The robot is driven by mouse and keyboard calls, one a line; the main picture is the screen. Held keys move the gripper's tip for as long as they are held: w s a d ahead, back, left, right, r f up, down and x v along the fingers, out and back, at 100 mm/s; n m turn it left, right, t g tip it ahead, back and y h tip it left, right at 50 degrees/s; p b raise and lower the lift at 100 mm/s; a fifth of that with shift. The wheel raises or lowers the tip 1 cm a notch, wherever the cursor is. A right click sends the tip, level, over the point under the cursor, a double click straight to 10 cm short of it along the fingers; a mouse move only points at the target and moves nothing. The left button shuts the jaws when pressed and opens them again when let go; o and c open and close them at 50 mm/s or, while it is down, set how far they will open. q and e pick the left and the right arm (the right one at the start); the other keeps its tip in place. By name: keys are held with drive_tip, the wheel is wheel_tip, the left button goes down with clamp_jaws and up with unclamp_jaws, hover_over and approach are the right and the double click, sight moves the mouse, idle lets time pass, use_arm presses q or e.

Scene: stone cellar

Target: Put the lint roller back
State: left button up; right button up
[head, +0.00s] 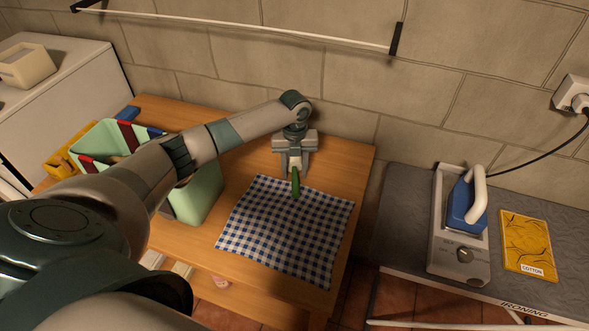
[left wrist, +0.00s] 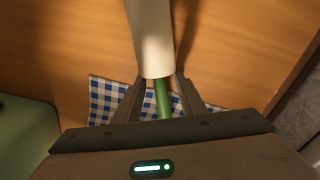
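The lint roller has a green handle (head: 296,184) and a white roll, and it is at my left gripper (head: 294,170). In the left wrist view the fingers of my left gripper (left wrist: 162,78) close around the roller near where the handle (left wrist: 163,98) meets the white roll (left wrist: 152,35). The roll points away toward the wall and looks tilted upward. In the head view the gripper mostly hides the roll. The handle shows over the far part of a blue-and-white checked cloth (head: 285,235) on the wooden table. My right gripper is not in view.
A pale green bin (head: 203,196) with dividers stands at the left of the table (head: 240,175), partly behind my left arm. An ironing board (head: 400,235) at the right carries an iron (head: 464,203) on its base and a yellow cotton packet (head: 527,243). A rail (head: 250,28) runs along the wall.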

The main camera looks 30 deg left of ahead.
sight(295, 168)
use_arm(q)
drive_tip(key=shift+r, duration=0.15)
drive_tip(key=shift+w+r, duration=0.1)
drive_tip(key=shift+r, duration=0.45)
wheel_tip(295, 168, up, 11)
drive_tip(key=b, duration=0.3)
drive_tip(key=shift+f, duration=0.1)
idle(0.6)
